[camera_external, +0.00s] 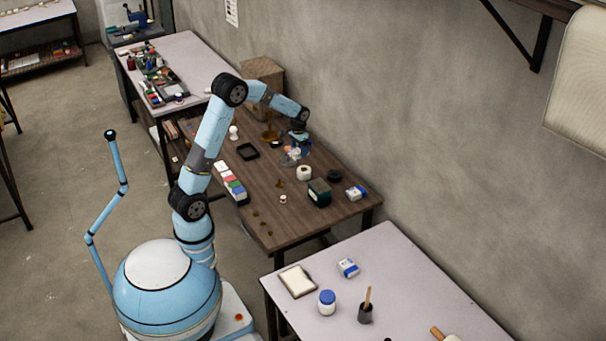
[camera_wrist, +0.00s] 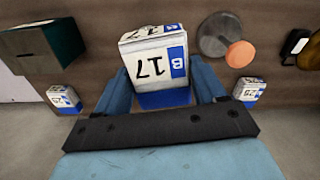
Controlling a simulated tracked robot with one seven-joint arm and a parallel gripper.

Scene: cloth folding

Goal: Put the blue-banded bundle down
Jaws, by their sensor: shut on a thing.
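A white bundle with a blue band, marked 17 (camera_wrist: 150,55), is held between the two blue fingers of my gripper (camera_wrist: 160,88) in the wrist view. In the external view my gripper (camera_external: 298,148) hangs over the back part of the brown wooden table (camera_external: 262,178); the held bundle is too small there to make out clearly. The height of the bundle above the table is hard to tell. Two other blue-banded bundles show at the left (camera_wrist: 63,98) and right (camera_wrist: 248,90) of the wrist view.
On the wooden table are a dark green box (camera_external: 319,193), a white roll (camera_external: 303,173), a black tray (camera_external: 247,151) and a row of coloured blocks (camera_external: 230,184). A blue-banded bundle (camera_external: 356,192) lies near its right end. A pale table (camera_external: 400,270) stands in front. The wall is close behind.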

